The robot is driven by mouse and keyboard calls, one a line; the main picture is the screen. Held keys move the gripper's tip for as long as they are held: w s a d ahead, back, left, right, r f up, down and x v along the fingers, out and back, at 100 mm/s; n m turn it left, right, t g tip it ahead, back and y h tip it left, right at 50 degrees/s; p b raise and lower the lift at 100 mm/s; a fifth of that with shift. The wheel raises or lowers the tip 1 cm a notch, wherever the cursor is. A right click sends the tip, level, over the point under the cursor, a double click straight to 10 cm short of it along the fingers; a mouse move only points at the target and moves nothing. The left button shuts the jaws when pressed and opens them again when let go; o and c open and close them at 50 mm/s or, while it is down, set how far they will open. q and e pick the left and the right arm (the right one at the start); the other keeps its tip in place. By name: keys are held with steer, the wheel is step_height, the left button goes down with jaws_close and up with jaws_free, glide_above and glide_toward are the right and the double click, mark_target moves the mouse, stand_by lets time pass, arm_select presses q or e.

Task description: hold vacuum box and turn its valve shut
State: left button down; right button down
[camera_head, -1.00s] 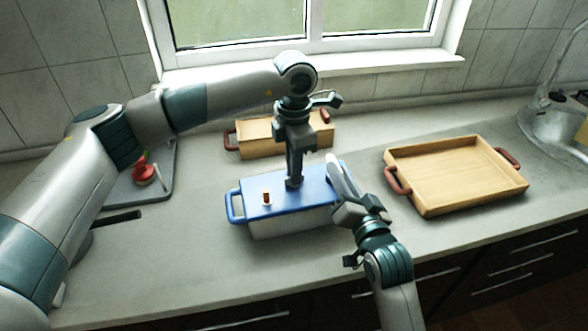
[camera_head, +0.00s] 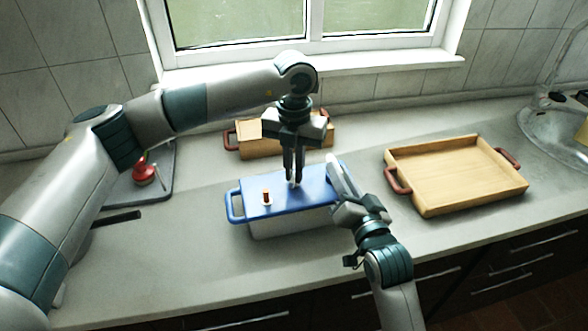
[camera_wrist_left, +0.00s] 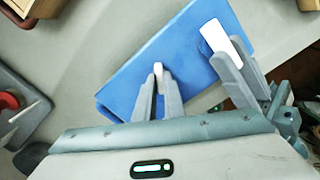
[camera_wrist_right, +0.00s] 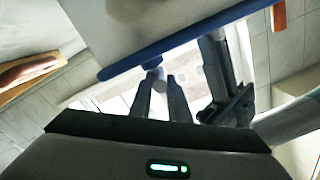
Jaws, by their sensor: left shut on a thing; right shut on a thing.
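The vacuum box (camera_head: 290,224) has pale sides and a blue lid (camera_head: 252,190), and stands upright on the counter. A blue handle (camera_head: 233,207) shows at its left end, and a small red-brown peg (camera_head: 266,198) stands on the lid. My left gripper (camera_head: 296,184) points down at the lid's middle, shut on the valve; a small white part (camera_wrist_left: 158,70) shows between its fingertips in the left wrist view. My right gripper (camera_head: 335,190) is at the box's right end, shut on what seems the right handle, mostly hidden by the gripper.
A wooden tray (camera_head: 455,178) with red-brown handles stands to the right. A wooden box (camera_head: 258,137) stands behind the vacuum box, partly hidden by my left arm. A grey board (camera_head: 160,180) with a red object (camera_head: 145,172) is at left.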

arm_select(q)
steer(key=n, duration=0.6)
steer(key=shift+n, duration=0.4)
steer(key=c, duration=1.8)
jaws_free()
steer(key=shift+c, duration=0.2)
steer(key=shift+r, duration=0.1)
step_height(320, 180, up, 12)
